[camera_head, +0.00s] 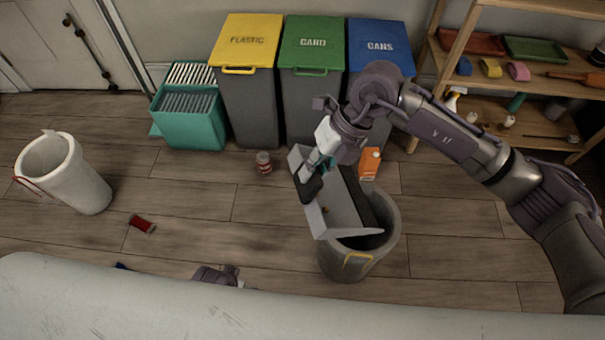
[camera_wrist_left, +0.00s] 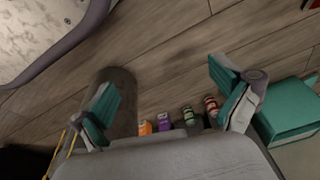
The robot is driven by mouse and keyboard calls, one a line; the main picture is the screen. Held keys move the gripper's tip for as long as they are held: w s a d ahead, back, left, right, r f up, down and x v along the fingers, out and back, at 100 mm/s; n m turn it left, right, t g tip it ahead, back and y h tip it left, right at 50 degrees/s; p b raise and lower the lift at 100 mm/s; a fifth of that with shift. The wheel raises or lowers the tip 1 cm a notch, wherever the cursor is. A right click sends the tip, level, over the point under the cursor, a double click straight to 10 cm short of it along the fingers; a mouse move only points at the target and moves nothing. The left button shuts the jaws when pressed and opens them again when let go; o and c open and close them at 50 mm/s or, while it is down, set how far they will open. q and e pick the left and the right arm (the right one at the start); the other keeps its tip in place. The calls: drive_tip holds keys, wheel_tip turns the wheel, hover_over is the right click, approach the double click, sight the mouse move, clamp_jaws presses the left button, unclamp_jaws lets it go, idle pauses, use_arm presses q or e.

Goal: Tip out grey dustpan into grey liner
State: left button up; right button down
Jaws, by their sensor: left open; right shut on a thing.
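The grey dustpan (camera_head: 345,205) is held tilted over the open top of the grey bin (camera_head: 340,262), its front edge across the rim. A small brownish bit shows on the pan. The grey bin has a yellow handle, and the dustpan hides much of its opening; I cannot make out its liner or contents. My right gripper (camera_head: 314,172) is shut on the dustpan at its dark handle end. My left gripper (camera_wrist_left: 166,102) is open and empty, its teal fingers wide apart above the floor. Part of it shows low in the head view (camera_head: 218,275).
Lidded plastic (camera_head: 248,95), card (camera_head: 312,105) and cans (camera_head: 380,50) bins stand behind. A teal crate (camera_head: 190,122) is beside them, a white bin (camera_head: 80,180) at left. A can (camera_head: 263,162), orange carton (camera_head: 369,163) and red item (camera_head: 142,224) are on the floor. Shelves (camera_head: 480,85) stand right.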

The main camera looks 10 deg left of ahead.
use_arm(q)
drive_tip(key=shift+r+t+b, duration=0.6)
drive_tip(key=shift+r+b, duration=2.35)
drive_tip(key=shift+r, duration=5.45)
drive_tip(key=w+d+r+t+h+b, duration=0.1)
drive_tip(key=w+d+r+t+b, duration=0.1)
drive_tip(key=w+r+t, duration=0.3)
drive_tip(key=w+d+r+t+h+b, duration=0.2)
drive_tip(key=w+r+t, duration=0.4)
drive_tip(key=w, duration=0.4)
drive_tip(key=shift+w+d+t+b, duration=0.3)
drive_tip(key=shift+d+t+b, duration=0.2)
drive_tip(key=shift+d+b, duration=0.35)
use_arm(e)
drive_tip(key=w+d+r+g+y, duration=0.1)
drive_tip(key=w+d+y, duration=0.3)
drive_tip(key=d, duration=0.5)
drive_tip(key=w+d+r+g+y, duration=0.1)
drive_tip(key=w+d+g+y, duration=0.2)
drive_tip(key=d+y, duration=0.3)
drive_tip(key=shift+s+f+v, duration=0.25)
drive_tip(key=shift+f+v, duration=0.1)
drive_tip(key=shift+v, duration=1.5)
